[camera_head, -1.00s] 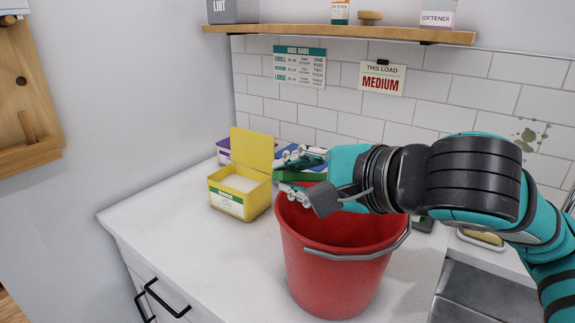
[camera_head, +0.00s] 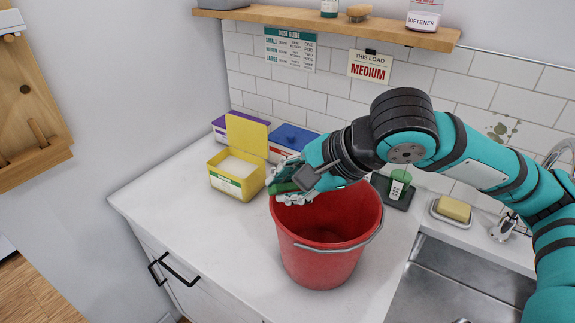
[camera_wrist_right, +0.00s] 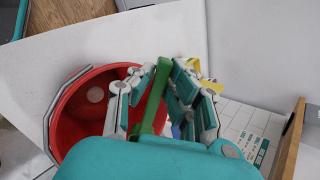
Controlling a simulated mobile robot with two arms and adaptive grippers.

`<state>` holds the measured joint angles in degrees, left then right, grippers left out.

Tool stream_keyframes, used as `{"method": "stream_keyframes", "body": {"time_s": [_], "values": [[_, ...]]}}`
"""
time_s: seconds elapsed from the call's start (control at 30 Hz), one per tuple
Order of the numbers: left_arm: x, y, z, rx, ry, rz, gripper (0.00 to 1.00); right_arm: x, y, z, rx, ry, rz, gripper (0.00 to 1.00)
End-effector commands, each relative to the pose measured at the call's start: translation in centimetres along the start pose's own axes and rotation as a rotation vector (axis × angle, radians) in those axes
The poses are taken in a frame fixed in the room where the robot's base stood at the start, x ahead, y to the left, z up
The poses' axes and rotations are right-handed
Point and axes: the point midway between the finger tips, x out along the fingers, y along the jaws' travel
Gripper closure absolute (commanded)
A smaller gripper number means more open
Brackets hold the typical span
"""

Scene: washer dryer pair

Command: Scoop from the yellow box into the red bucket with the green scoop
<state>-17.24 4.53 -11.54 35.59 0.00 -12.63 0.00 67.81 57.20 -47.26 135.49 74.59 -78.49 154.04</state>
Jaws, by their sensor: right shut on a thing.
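The yellow box (camera_head: 226,185) stands on the counter with its lid up and white powder inside. The red bucket (camera_head: 325,255) stands in front of it to the right, with its grey handle down at the side. My right gripper (camera_head: 286,184) is above the bucket's back left rim, just right of the yellow box. It is shut on the green scoop (camera_head: 284,187), whose green handle (camera_wrist_right: 155,100) runs between the fingers in the right wrist view. The scoop's bowl is hidden. A pale round patch shows inside the bucket (camera_wrist_right: 70,127); I cannot tell what it is. My left gripper is not in view.
A blue box (camera_head: 291,138) and a purple box (camera_head: 222,130) stand behind the yellow box. A green cup (camera_head: 397,187) on a dark tray, a soap dish (camera_head: 450,217) and a sink (camera_head: 455,280) are at right. A shelf (camera_head: 330,27) hangs above. The front left counter is clear.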

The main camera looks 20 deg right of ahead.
Motion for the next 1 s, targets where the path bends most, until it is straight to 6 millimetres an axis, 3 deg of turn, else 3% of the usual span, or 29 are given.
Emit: {"method": "stream_keyframes", "body": {"time_s": [0.03,0.3,0.57,0.7,1.0], "values": [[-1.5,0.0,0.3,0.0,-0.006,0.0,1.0,-0.6,-0.7,0.3,0.003,0.002,0.045,1.0],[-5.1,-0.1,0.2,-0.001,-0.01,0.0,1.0,-0.3,-1.2,0.4,0.004,0.008,0.359,1.0],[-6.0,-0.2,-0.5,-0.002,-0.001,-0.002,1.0,0.3,-1.2,0.2,0.001,0.016,0.703,1.0],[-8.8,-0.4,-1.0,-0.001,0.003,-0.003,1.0,-1.3,-2.2,0.8,-0.002,0.017,0.699,1.0],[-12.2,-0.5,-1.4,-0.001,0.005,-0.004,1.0,-3.0,-3.6,1.6,0.0,0.017,0.694,1.0]]}}
